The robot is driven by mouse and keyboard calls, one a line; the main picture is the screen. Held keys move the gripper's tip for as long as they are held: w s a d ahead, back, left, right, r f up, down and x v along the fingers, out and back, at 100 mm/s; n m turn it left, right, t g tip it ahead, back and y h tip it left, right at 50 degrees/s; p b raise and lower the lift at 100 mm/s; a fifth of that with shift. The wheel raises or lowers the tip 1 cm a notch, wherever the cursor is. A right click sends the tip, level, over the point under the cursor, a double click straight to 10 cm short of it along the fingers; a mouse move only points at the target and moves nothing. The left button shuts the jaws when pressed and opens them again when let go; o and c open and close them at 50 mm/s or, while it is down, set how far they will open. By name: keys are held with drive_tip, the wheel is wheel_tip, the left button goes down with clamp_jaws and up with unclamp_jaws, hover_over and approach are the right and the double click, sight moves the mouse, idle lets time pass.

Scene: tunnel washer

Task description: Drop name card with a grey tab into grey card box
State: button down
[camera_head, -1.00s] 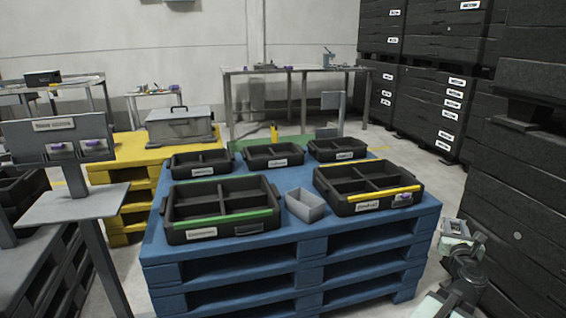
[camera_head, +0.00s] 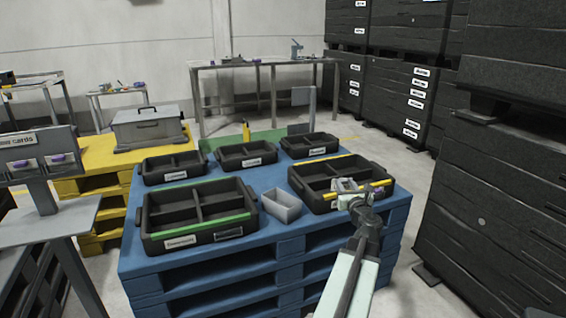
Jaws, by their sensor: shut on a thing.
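The grey card box (camera_head: 282,207) is a small open-topped box on the blue pallet, between the green-edged and yellow-edged trays. My gripper (camera_head: 349,188) is in front of the yellow-edged tray (camera_head: 312,200), right of the box and apart from it. It is shut on a small pale grey piece (camera_head: 345,184), which looks like the name card. The card's tab and writing are too small to make out. My gripper and arm hide part of the tray's front.
The green-edged tray (camera_head: 197,226) stands left of the box, with several black trays behind. A card holder stand (camera_head: 45,160) with purple-tabbed cards is at far left. Tall black stacks (camera_head: 500,200) line the right. Air above the box is clear.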

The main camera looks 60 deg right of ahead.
drive_tip(key=w+a+r+n+t+y+p, duration=0.2)
drive_tip(key=w+a, duration=0.2)
drive_tip(key=w, duration=0.7)
drive_tip(key=w+a+r+n+t+y+p, duration=0.1)
drive_tip(key=w+a+r+t+y, duration=0.15)
drive_tip(key=w, duration=0.75)
wheel_tip(320, 180, down, 7)
drive_tip(key=b, duration=0.6)
drive_tip(key=shift+a+r+g+h, duration=0.2)
drive_tip(key=shift+a+g+h, duration=0.05)
drive_tip(key=shift+g+h, duration=0.1)
drive_tip(key=c, duration=0.9)
unclamp_jaws()
drive_tip(key=shift+c, duration=0.2)
